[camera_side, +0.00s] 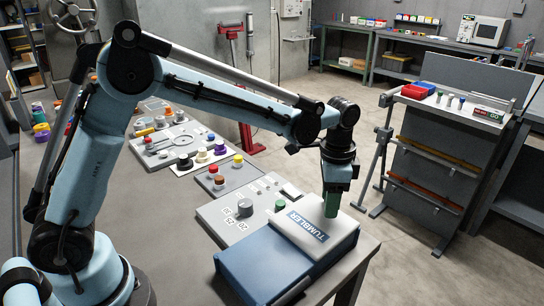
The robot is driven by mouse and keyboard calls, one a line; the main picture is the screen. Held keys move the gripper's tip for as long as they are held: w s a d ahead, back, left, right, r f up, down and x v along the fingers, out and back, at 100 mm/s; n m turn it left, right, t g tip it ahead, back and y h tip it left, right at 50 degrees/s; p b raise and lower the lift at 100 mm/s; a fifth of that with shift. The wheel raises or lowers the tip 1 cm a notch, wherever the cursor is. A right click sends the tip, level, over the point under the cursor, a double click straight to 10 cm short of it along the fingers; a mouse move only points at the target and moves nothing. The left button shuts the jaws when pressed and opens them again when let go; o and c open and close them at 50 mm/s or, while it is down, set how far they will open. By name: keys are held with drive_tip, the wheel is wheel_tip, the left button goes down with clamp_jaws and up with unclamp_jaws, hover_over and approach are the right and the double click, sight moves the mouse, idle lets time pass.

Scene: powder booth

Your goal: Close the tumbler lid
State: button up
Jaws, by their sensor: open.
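The tumbler (262,272) is a low blue and grey box at the near edge of the bench, with a flat blue top panel. A blue label on its grey part (345,232) reads "TUMBLER". I cannot tell clearly from this angle how far the lid stands open. My gripper (332,206) points down at the back right of the tumbler, just above or against its grey part; contact cannot be made out. Its green finger area shows, the jaws are open, and I see nothing held.
Behind the tumbler, a grey panel (215,217) carries a grey knob (245,208) and a green button (280,205). Trays with coloured jars (220,180) stand farther back on the bench. The bench edge lies close to the tumbler's right; open floor is beyond.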

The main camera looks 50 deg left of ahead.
wheel_tip(320, 180, up, 12)
idle(0.5)
drive_tip(key=shift+a+f, duration=0.1)
drive_tip(key=s+a+f+n+t, duration=0.2)
drive_tip(key=s+a+n+t, duration=0.1)
drive_tip(key=s, duration=0.5)
drive_tip(key=s+a+f+n+t, duration=0.3)
drive_tip(key=s+a+n+t, duration=0.1)
drive_tip(key=s+a+n, duration=0.2)
drive_tip(key=shift+s+a, duration=0.9)
drive_tip(key=shift+s, duration=0.1)
